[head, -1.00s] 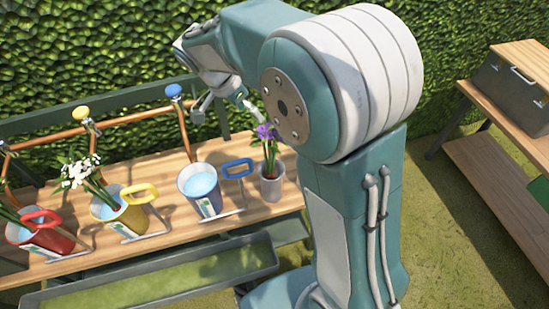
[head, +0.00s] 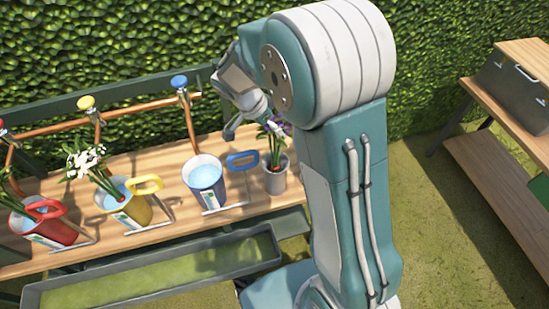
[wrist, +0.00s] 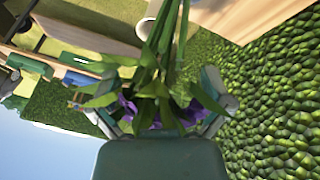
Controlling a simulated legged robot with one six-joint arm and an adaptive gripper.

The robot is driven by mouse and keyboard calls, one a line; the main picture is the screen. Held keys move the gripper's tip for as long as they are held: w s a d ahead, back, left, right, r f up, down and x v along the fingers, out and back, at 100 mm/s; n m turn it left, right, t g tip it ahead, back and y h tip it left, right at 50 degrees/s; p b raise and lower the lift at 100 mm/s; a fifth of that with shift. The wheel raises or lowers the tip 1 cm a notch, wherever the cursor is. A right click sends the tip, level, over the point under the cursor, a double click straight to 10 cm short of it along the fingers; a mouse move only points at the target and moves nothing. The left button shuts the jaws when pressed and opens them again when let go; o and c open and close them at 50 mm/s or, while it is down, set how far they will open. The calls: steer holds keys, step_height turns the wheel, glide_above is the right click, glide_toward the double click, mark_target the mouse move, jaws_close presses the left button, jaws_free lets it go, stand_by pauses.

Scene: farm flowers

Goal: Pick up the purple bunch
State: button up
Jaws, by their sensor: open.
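The purple bunch (head: 284,126), with green leaves and stems, stands upright in a light grey pot (head: 275,179) at the right end of the wooden bench. My upper arm partly covers its blooms in the head view. My gripper (head: 247,126) is open beside the bunch, and its far side is partly hidden. In the wrist view, the purple blooms (wrist: 192,112) and leaves lie between the two spread fingers of my gripper (wrist: 165,104). I cannot tell whether the fingers touch the stems.
A blue bucket (head: 207,190) of water stands left of the pot, its blue handle close to it. Yellow (head: 128,211) and red (head: 48,230) buckets stand further left. Copper pipes with taps (head: 190,118) rise behind. A green trough (head: 160,280) runs along the front.

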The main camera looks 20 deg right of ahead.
steer(key=shift+a, duration=0.2)
steer(key=shift+d, duration=0.15)
steer(key=c, duration=0.6)
steer(key=shift+d, duration=0.2)
steer(key=c, duration=0.4)
steer(key=shift+o, duration=0.2)
steer(key=shift+d, duration=0.2)
steer(key=shift+a, duration=0.15)
steer(key=shift+a+r, duration=0.1)
steer(key=shift+r, duration=0.15)
step_height(320, 180, up, 18)
steer(key=shift+f, duration=0.2)
